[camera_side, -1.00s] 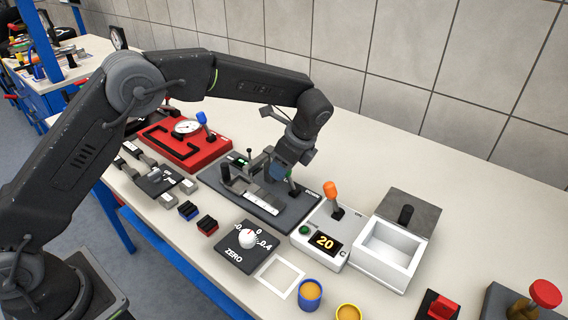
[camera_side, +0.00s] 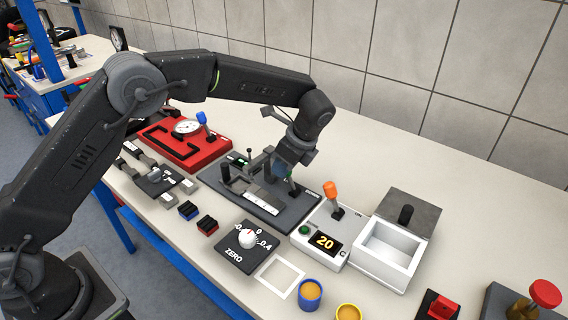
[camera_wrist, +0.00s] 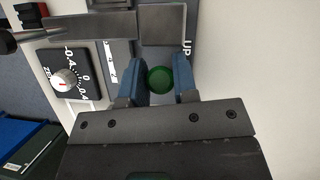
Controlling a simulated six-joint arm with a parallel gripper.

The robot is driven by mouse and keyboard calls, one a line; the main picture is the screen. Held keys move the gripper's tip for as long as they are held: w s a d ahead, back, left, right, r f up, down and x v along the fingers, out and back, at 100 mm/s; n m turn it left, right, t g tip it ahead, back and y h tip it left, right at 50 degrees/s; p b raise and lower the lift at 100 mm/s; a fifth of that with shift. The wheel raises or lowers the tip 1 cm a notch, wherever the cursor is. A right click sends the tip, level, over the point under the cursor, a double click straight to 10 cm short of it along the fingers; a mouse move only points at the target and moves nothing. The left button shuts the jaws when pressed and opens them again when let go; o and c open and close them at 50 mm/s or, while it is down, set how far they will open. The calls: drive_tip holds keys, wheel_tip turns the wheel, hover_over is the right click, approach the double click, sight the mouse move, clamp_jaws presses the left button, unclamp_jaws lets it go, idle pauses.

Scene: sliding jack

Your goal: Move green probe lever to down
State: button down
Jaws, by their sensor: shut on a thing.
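The green probe lever shows in the wrist view as a round green knob (camera_wrist: 160,80) between the two blue fingers of my gripper (camera_wrist: 160,84). My gripper is shut on it. The word UP is printed just beyond the knob in the wrist view. In the side view my gripper (camera_side: 286,172) is low over the right part of the dark gauge base (camera_side: 268,215), where it hides most of the lever. The lever's exact tilt cannot be made out.
An orange-tipped switch (camera_side: 331,192) on a white box with a display reading 20 (camera_side: 325,241) stands close on the right. A white open bin (camera_side: 385,248) is farther right. A ZERO dial (camera_side: 247,240) sits in front. A red panel (camera_side: 180,148) lies to the left.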

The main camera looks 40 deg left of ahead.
drive_tip(key=d+y, duration=0.1)
drive_tip(key=y, duration=0.1)
drive_tip(key=d+y, duration=0.1)
drive_tip(key=y, duration=0.1)
drive_tip(key=shift+d+r, duration=0.3)
drive_tip(key=shift+d, duration=0.1)
drive_tip(key=c, duration=0.9)
unclamp_jaws()
drive_tip(key=v, duration=0.7)
drive_tip(key=shift+d+r, duration=0.15)
drive_tip(key=shift+d, duration=0.05)
